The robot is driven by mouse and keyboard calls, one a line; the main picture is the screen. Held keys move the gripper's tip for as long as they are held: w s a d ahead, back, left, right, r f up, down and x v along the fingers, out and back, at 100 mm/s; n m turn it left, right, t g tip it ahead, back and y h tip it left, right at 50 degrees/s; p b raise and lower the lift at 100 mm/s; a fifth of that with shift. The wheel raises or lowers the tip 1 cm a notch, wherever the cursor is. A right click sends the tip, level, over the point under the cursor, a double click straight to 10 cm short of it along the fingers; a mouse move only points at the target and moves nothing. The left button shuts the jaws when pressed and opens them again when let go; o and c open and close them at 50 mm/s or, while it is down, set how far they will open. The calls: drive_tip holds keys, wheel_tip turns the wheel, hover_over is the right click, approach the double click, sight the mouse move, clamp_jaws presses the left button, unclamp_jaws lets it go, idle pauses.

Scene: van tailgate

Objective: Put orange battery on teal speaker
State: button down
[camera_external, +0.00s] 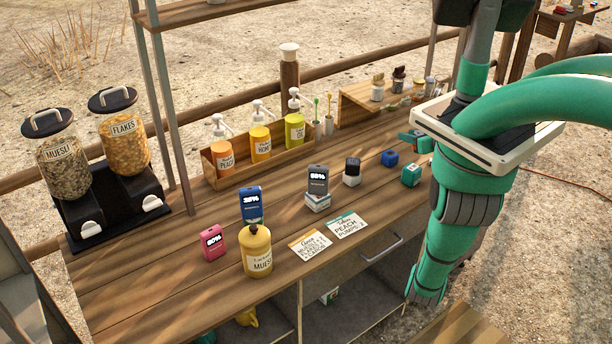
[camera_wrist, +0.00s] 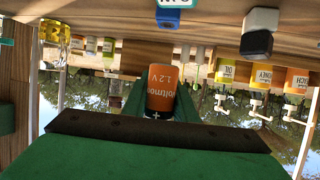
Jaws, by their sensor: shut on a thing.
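An orange battery (camera_wrist: 160,88), lettered "Voltmo… 1.2 V", is held between the green fingers of my gripper (camera_wrist: 160,98) in the wrist view. The gripper also shows in the external view (camera_external: 415,138), above the right end of the wooden counter; the battery cannot be made out there. The small teal speaker (camera_external: 411,175) stands on the counter just below and in front of my gripper, apart from it. Only a bit of a teal and white thing (camera_wrist: 172,3), perhaps this speaker, shows at the top of the wrist view.
A blue cube (camera_external: 390,158) stands left of the teal speaker, and a black-and-white block (camera_external: 352,171) further left. Pump bottles (camera_external: 260,145) and a small shelf (camera_external: 365,100) line the back. Two cards (camera_external: 310,244) lie in front.

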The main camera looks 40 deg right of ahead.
drive_tip(key=shift+f, duration=3.65)
drive_tip(key=shift+f, duration=0.15)
drive_tip(key=c, duration=1.4)
unclamp_jaws()
drive_tip(key=shift+c, duration=0.2)
drive_tip(key=shift+s+r, duration=0.15)
drive_tip(key=shift+r, duration=0.05)
drive_tip(key=v, duration=1.1)
drive_tip(key=shift+s+r, duration=0.2)
drive_tip(key=shift+s, duration=0.15)
drive_tip(key=shift+a, duration=0.15)
